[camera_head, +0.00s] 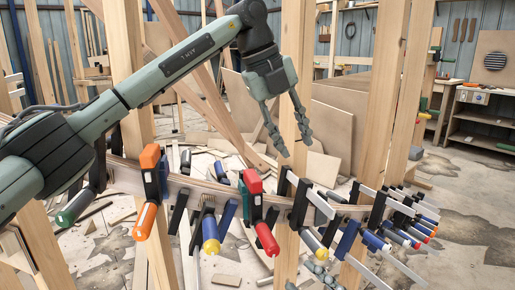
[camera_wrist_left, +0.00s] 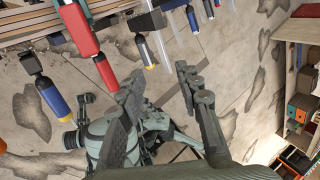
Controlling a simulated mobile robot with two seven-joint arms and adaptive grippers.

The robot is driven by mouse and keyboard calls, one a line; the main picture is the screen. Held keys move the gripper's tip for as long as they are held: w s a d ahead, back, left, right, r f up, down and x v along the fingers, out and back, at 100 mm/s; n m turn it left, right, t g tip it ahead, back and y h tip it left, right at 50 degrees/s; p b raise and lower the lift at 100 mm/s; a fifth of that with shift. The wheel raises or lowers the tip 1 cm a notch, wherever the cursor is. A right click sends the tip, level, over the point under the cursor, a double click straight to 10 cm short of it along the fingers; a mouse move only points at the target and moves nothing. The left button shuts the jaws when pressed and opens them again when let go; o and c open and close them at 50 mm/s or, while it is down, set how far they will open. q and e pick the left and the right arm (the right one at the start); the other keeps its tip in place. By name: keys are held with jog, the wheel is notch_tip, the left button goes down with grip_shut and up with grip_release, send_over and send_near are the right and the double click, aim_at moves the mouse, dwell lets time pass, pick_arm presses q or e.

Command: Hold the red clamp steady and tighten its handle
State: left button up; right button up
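The red clamp (camera_head: 252,183) sits on the curved wooden strip among other clamps, with its red handle (camera_head: 267,239) hanging down and to the right. In the left wrist view the red clamp (camera_wrist_left: 78,30) is at the upper left, its handle (camera_wrist_left: 106,73) beside my left fingers. My left gripper (camera_head: 294,146) is open and empty, above and to the right of the red clamp; its fingers also spread in the wrist view (camera_wrist_left: 160,73). My right gripper (camera_head: 302,275) is low at the bottom edge, partly cut off, fingers apart and empty, right of and below the red handle.
An orange clamp (camera_head: 150,158) and a blue clamp with yellow tip (camera_head: 210,230) hang left of the red one. Several clamps crowd the strip to the right. Wooden posts (camera_head: 385,110) stand behind and beside it. Scrap boards (camera_head: 340,120) lie behind; open concrete floor (camera_head: 460,200) is at right.

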aim_at(256, 206)
pick_arm(q)
jog(key=a+f+y, duration=0.1)
jog(key=a+f, duration=0.1)
jog(key=w+a+f+y, duration=0.1)
jog(key=a+y, duration=0.1)
jog(key=a+f+y, duration=0.1)
jog(key=a+f, duration=0.1)
jog(key=shift+w+a+f+y, duration=0.15)
jog(key=shift+a+f+y, duration=0.15)
jog(key=shift+a, duration=0.05)
jog(key=shift+a+f, duration=0.15)
jog(key=shift+f, duration=0.15)
jog(key=f, duration=0.3)
jog(key=w+f, duration=0.1)
jog(key=f, duration=0.7)
jog(key=shift+w+a+f, duration=0.1)
jog(key=shift+w+f, duration=0.05)
jog(key=shift+w, duration=0.05)
grip_shut()
